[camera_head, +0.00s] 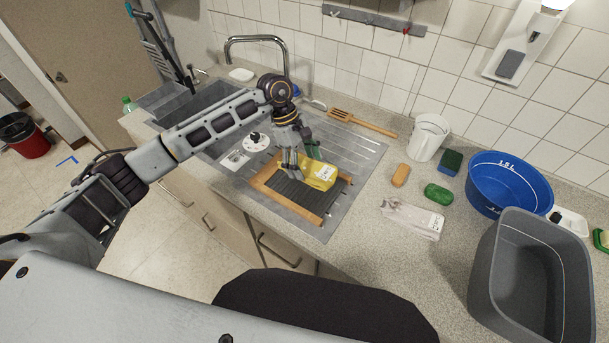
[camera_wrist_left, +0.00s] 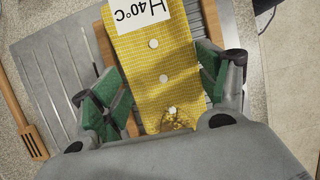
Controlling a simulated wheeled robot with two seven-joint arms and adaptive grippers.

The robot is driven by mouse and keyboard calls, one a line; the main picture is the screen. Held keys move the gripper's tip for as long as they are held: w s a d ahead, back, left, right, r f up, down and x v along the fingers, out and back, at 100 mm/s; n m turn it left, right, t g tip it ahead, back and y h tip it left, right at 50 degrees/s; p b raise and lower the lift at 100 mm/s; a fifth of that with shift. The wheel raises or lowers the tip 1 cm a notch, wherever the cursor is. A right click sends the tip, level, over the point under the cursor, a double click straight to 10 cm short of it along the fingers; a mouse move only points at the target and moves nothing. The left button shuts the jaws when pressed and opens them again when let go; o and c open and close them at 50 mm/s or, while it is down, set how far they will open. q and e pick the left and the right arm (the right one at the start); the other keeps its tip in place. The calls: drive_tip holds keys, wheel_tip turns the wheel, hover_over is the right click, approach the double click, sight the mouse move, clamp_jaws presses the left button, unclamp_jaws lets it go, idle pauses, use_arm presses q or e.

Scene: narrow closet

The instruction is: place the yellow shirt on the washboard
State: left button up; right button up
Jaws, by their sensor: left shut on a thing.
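The yellow shirt (camera_head: 318,173) is a small folded bundle with a white label, over the right part of the washboard (camera_head: 291,196). The washboard has a wooden frame and a dark ridged middle, and lies on the metal drainboard. My left gripper (camera_head: 296,161) comes down from above at the shirt's left end. In the left wrist view the shirt (camera_wrist_left: 160,75) shows white buttons and a "40°C H" label, and lies between the green-padded fingers of my left gripper (camera_wrist_left: 165,95). The gripper is shut on it. Whether the shirt touches the washboard is unclear. My right gripper is out of view.
The sink (camera_head: 190,103) and tap (camera_head: 255,40) are at the left. A wooden spatula (camera_head: 360,123) lies behind the washboard. A folded pale cloth (camera_head: 412,219), sponges, a white cup (camera_head: 429,136), a blue bowl (camera_head: 510,183) and a grey tub (camera_head: 532,280) stand to the right.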

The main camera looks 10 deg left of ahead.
sight(308, 184)
use_arm(q)
drive_tip(key=shift+f, duration=1.25)
drive_tip(key=shift+f+p, duration=0.55)
drive_tip(key=shift+f, duration=1.3)
drive_tip(key=shift+f, duration=0.15)
